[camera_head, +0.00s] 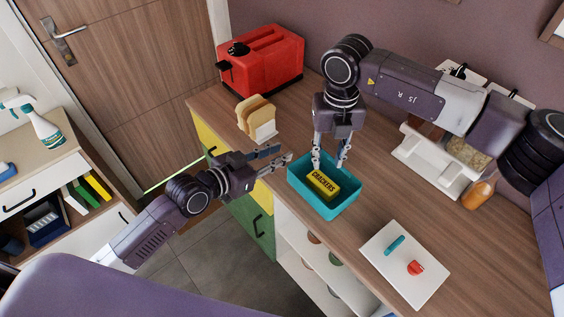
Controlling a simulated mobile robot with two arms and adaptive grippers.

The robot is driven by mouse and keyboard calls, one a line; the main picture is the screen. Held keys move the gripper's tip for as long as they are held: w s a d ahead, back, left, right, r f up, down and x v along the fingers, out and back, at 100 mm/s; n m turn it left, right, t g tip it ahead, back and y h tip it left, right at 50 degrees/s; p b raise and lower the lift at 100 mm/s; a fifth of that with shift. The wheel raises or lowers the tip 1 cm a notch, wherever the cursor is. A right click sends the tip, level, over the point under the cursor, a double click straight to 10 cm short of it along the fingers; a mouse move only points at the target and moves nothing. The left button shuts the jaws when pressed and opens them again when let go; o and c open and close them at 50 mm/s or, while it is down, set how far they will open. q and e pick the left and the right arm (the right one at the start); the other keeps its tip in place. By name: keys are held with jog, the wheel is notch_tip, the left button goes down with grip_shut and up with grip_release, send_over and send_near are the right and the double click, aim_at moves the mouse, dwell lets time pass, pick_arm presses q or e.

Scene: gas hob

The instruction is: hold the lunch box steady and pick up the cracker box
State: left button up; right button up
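A teal lunch box (345,207) stands open on the wooden counter near its front edge. A yellow cracker box (323,184) marked "CRACKERS" lies inside it. My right gripper (329,167) points down over the lunch box with its fingers apart, their tips at the far side of the cracker box. I cannot tell whether they touch it. My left gripper (286,153) reaches in from the left with its fingers apart, its tips by the back left corner of the lunch box. I cannot tell whether they touch the rim.
Behind stand a red toaster (264,60) and bread slices (256,117). A white board (406,263) with a teal item and a red item lies at the front right. A white container (435,160) and an orange bottle (479,192) stand further right.

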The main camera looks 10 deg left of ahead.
aim_at(303, 157)
pick_arm(q)
jog(key=shift+s+d+f+m+g+h, duration=0.15)
jog(key=shift+s+d+m+g, duration=0.15)
jog(key=shift+s+d, duration=0.2)
jog(key=shift+s+d+f+m+g+h, duration=0.15)
jog(key=shift+s+d+m+g, duration=0.2)
jog(key=shift+s, duration=0.2)
jog(key=shift+w+d, duration=0.15)
jog(key=shift+d, duration=0.15)
jog(key=x, duration=0.7)
jog(key=shift+f, duration=0.1)
grip_shut()
